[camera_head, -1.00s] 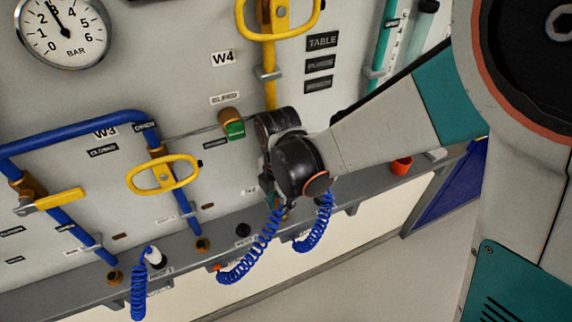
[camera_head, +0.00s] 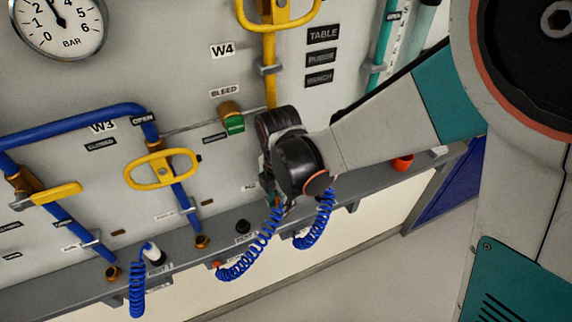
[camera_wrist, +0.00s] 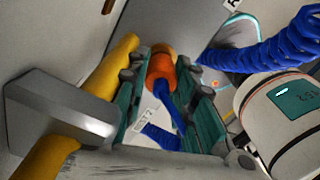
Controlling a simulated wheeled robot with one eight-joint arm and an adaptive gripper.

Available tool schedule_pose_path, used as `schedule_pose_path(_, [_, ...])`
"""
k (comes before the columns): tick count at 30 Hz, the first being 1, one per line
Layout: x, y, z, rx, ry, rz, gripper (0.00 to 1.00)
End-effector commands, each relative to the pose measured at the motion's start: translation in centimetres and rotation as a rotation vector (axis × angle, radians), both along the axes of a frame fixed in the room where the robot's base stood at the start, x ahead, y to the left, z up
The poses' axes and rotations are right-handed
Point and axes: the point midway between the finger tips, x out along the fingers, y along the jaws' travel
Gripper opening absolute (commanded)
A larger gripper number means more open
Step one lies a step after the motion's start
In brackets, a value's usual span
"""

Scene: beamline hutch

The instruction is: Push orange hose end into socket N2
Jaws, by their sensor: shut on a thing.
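My gripper (camera_wrist: 163,82) is shut on the orange hose end (camera_wrist: 160,68), which sits between its teal fingers in the wrist view. A blue hose (camera_wrist: 172,108) runs back from it. A brass-coloured ring (camera_wrist: 162,49) shows right at the far side of the orange end; I cannot tell whether this is socket N2 or whether the end is inside it. In the head view my gripper (camera_head: 272,201) is low against the panel, just above the grey ledge, and hides the hose end. A coiled blue hose (camera_head: 262,240) hangs from it.
A yellow pipe (camera_wrist: 112,80) with a grey clamp (camera_wrist: 62,108) runs close beside my gripper. Another blue coil (camera_head: 318,225) hangs to the right. The grey ledge (camera_head: 225,236) carries brass fittings (camera_head: 202,242) and a black knob (camera_head: 242,226). An orange cup-shaped part (camera_head: 402,163) is farther right.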

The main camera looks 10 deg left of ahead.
Motion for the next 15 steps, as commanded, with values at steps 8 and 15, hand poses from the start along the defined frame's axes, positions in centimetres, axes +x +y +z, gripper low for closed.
schedule_pose_path(8, [0.01,0.01,0.03,0.000,0.000,0.000,0.47])
schedule_pose_path(15, [0.01,0.01,0.02,0.000,0.000,0.000,0.47])
